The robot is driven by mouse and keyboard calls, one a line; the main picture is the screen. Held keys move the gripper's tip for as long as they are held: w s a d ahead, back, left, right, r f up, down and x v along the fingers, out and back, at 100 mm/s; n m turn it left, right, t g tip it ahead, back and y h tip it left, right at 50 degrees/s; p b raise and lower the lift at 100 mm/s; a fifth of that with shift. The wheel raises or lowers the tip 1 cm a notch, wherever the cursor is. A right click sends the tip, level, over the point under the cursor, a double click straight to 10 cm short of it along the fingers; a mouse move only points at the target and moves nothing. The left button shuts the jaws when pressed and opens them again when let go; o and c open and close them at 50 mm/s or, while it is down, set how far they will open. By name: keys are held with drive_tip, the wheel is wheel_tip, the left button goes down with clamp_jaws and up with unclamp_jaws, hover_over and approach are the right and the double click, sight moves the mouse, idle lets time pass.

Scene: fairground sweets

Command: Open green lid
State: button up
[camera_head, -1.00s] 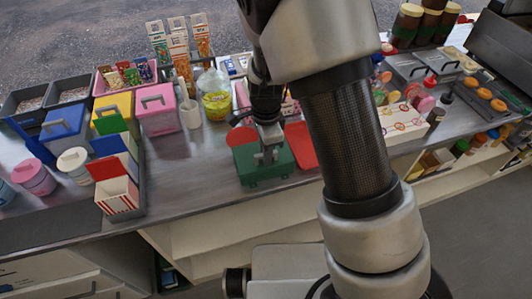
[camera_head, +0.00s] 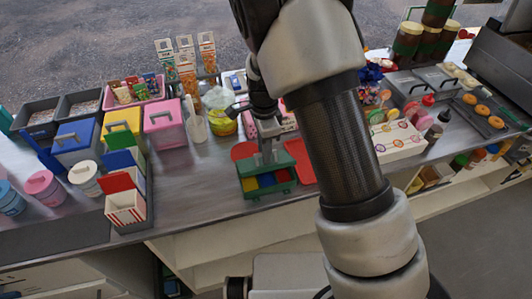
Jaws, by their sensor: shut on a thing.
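The green box (camera_head: 268,192) stands near the front edge of the counter, and yellow, blue and red things (camera_head: 267,179) show inside it. Its green lid (camera_head: 250,165) is raised off the opening at the back of the box. Whether it is hinged or lifted free I cannot tell. My gripper (camera_head: 268,155) is above the back of the box, shut on the lid's handle. The gripper partly hides the handle and the lid.
A red tray (camera_head: 302,160) lies right of the box and a red round thing (camera_head: 243,150) behind it on the left. Card holders and a striped carton (camera_head: 125,207) stand left. A white box (camera_head: 398,140) stands right. Bare counter (camera_head: 195,190) lies left of the green box.

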drive_tip(key=shift+o, duration=0.6)
drive_tip(key=shift+w+a+r, duration=0.15)
drive_tip(key=shift+w, duration=0.3)
drive_tip(key=shift+w+a+r, duration=0.1)
drive_tip(key=shift+w, duration=0.35)
drive_tip(key=shift+o, duration=1.1)
drive_tip(key=shift+w+a+p, duration=0.15)
drive_tip(key=shift+w+a, duration=0.05)
drive_tip(key=shift+w, duration=0.35)
drive_tip(key=shift+w+a+p, duration=0.15)
drive_tip(key=shift+w, duration=0.4)
drive_tip(key=shift+w+a+f, duration=0.1)
drive_tip(key=shift+w+f, duration=0.1)
drive_tip(key=shift+w, duration=0.2)
drive_tip(key=c, duration=0.8)
drive_tip(key=shift+w+a+f, duration=0.1)
drive_tip(key=shift+w+a, duration=0.05)
drive_tip(key=shift+w, duration=0.4)
drive_tip(key=shift+w+a+f, duration=0.1)
drive_tip(key=shift+w+a, duration=0.05)
drive_tip(key=shift+w, duration=0.4)
drive_tip(key=shift+w+a+f+b, duration=0.15)
drive_tip(key=shift+w+f+b, duration=0.1)
drive_tip(key=shift+w, duration=0.3)
drive_tip(key=shift+w+a+f+b, duration=0.15)
drive_tip(key=shift+w+f, duration=0.05)
drive_tip(key=shift+w, duration=0.35)
drive_tip(key=o, duration=0.7)
drive_tip(key=shift+r, duration=0.15)
